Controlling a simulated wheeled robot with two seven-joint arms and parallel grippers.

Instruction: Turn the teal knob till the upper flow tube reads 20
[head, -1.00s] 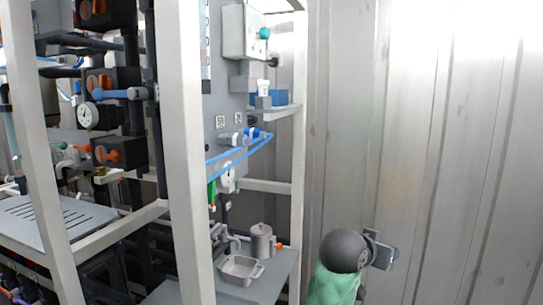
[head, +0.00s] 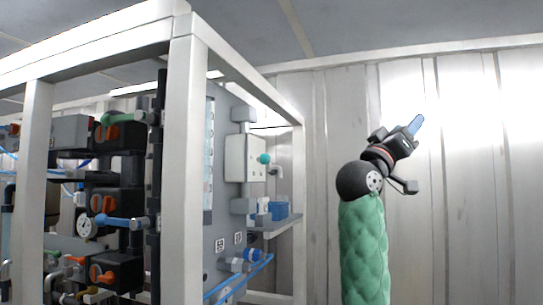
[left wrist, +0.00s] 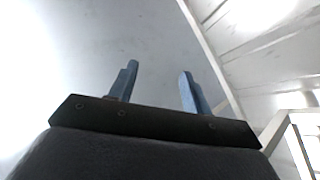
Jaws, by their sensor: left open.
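A teal knob (head: 264,158) sits on the right side of a pale box (head: 243,159) on the grey panel, inside the white frame. A tall clear flow tube with a scale (head: 209,150) stands on the panel's left edge; its reading is too small to tell. My left gripper (head: 417,123) is raised in front of the metal wall, right of the frame and well apart from the knob. In the left wrist view its two blue fingers (left wrist: 157,82) are spread with nothing between them. My right gripper is not in view.
White frame posts (head: 182,170) stand between the view and the panel. Black valves with orange handles (head: 103,203) and a gauge (head: 87,225) are at the left. A shelf with blue containers (head: 279,211) lies below the knob.

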